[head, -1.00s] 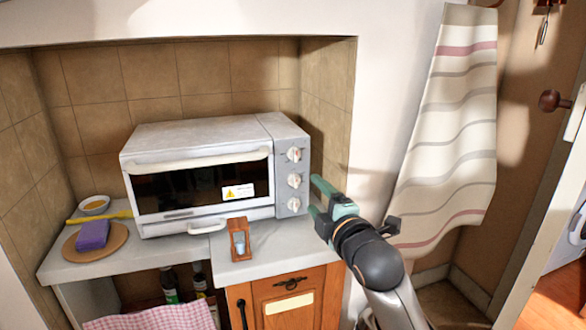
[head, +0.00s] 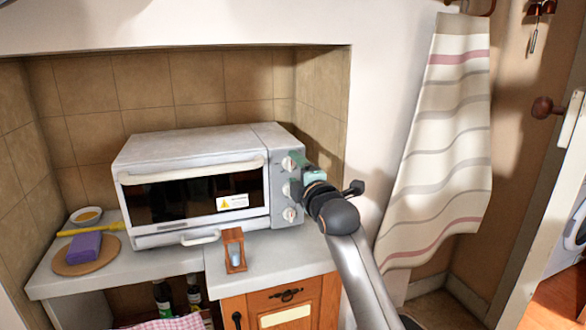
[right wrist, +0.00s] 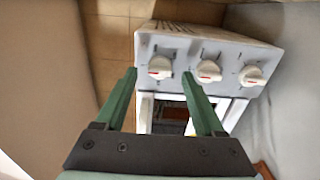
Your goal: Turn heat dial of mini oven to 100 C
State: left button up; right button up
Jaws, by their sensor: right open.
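The white mini oven (head: 190,140) stands on the counter in the alcove, door closed. Its right-hand panel carries a column of white dials: top (head: 288,163), middle (head: 286,189) and bottom (head: 289,215). I cannot read their markings to tell which is for heat. My right gripper (head: 300,168) is open beside the upper part of the panel. In the right wrist view its green fingers (right wrist: 159,74) lie either side of the top dial (right wrist: 160,68), without visibly gripping it. The middle dial (right wrist: 209,71) and bottom dial (right wrist: 252,75) show to the right. My left gripper is out of view.
A wooden-framed hourglass (head: 234,250) stands on the counter (head: 275,262) in front of the oven. A purple sponge (head: 85,246) on a round board and a small bowl (head: 86,215) are at the left. A striped towel (head: 440,150) hangs on the right.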

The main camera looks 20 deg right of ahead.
jog(key=shift+w, duration=0.85)
jog(key=shift+c, duration=0.2)
grip_shut()
